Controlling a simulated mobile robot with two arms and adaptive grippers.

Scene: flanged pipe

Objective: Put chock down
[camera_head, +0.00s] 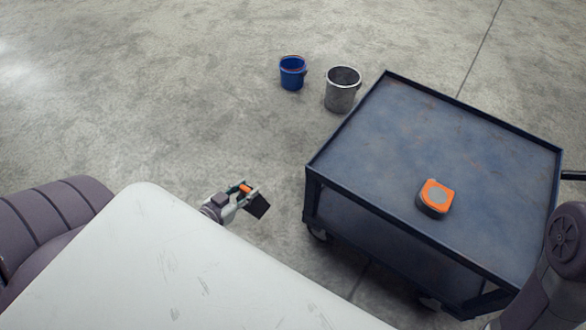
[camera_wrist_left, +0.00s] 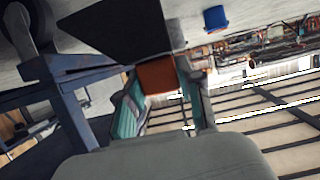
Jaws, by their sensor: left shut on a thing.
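The chock (camera_head: 259,207) is a dark wedge with an orange part, seen beside the trolley in the head view. My left gripper (camera_head: 246,191) is shut on its orange part and holds it left of the trolley. In the left wrist view, the orange part of the chock sits between the two teal-padded fingers (camera_wrist_left: 162,95), and the chock's dark body (camera_wrist_left: 120,30) extends above it, tilted. The chock appears clear of the trolley; its height above the floor cannot be told. My right gripper is not in view.
A blue metal trolley (camera_head: 450,120) on castors stands at the right, with an orange and grey tape measure (camera_head: 436,196) on top. The floor at the left is clear.

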